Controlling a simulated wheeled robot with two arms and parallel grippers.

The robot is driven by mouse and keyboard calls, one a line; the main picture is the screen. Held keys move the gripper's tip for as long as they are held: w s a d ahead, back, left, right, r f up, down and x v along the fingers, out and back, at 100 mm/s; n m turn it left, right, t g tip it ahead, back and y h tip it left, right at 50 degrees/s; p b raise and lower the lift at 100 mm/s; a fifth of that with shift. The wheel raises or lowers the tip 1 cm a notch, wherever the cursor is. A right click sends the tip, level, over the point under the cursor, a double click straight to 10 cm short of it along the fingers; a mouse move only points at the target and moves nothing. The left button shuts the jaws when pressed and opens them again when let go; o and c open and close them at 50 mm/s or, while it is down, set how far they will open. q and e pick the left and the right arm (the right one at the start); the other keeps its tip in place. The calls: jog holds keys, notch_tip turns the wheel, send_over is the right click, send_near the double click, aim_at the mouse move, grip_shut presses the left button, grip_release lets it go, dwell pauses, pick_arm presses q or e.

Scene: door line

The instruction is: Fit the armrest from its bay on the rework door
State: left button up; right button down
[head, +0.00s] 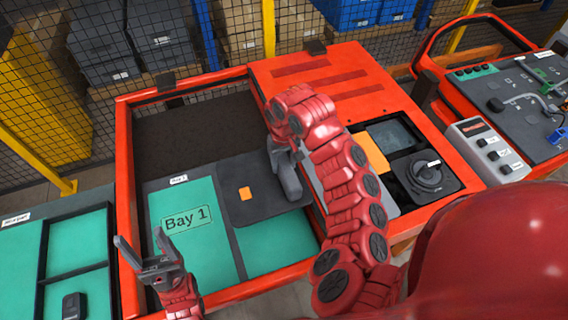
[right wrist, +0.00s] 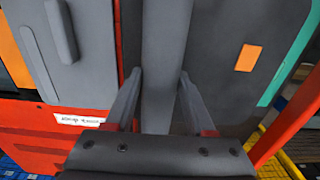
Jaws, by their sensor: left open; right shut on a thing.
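The grey armrest (right wrist: 166,60) is a long bar between the fingers of my right gripper (right wrist: 158,100) in the right wrist view. In the head view part of the grey armrest (head: 290,182) shows below my right gripper (head: 283,148), whose fingers are mostly hidden by the arm. The red door (head: 330,80) is to the right, with slots at its top and a dark knob panel. A bay tray with teal floor, marked Bay 1 (head: 186,218), is left of it. My left gripper (head: 143,250) is open and empty at the bay's lower left.
A dark grey panel (head: 262,205) with an orange square lies over the teal floor. A teal tray (head: 75,245) with a small black part is at far left. Mesh fencing runs behind.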

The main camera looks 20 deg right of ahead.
jog(key=shift+r+p, duration=3.5)
jog(key=shift+f, duration=0.1)
